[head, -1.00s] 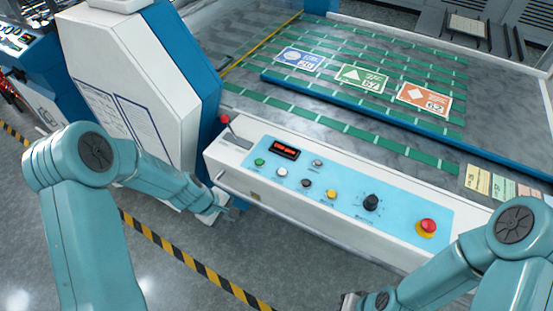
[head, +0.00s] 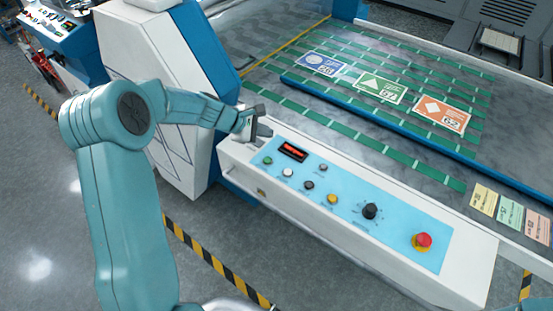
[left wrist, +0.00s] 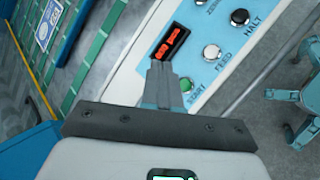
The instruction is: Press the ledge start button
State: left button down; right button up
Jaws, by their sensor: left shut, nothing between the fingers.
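The green start button (head: 267,160) is at the left end of the light-blue panel (head: 390,237) on the white ledge (head: 455,277). My left gripper (head: 264,121) is shut and empty, above the ledge's left end and a little behind the button. In the left wrist view the shut fingertips (left wrist: 159,66) overlap the panel edge. The green button (left wrist: 186,84), labelled START, shows just right of the fingers, apart from them in the picture. I cannot tell their exact height above the panel. My right gripper is out of view.
A red display (head: 293,151), a white button (head: 287,172), a black knob (head: 370,211) and a red emergency stop (head: 423,241) share the panel. Behind the ledge lies a green-belted bed with a blue card (head: 321,64). A white machine housing (head: 160,55) stands left.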

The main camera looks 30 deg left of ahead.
pick_arm(q)
jog(key=shift+a+f, duration=0.1)
jog(key=shift+a, duration=0.2)
jog(key=shift+s+f, duration=0.1)
jog(key=shift+f, duration=0.05)
jog(key=b, duration=0.7)
send_over(265, 161)
notch_tip(265, 161, down, 8)
jog(key=shift+r, duration=0.25)
jog(key=shift+f+b, duration=0.3)
jog(key=shift+f, duration=0.25)
jog(key=shift+f, duration=0.1)
dwell(0.8)
jog(key=shift+f+b, duration=0.3)
jog(key=shift+b, duration=0.2)
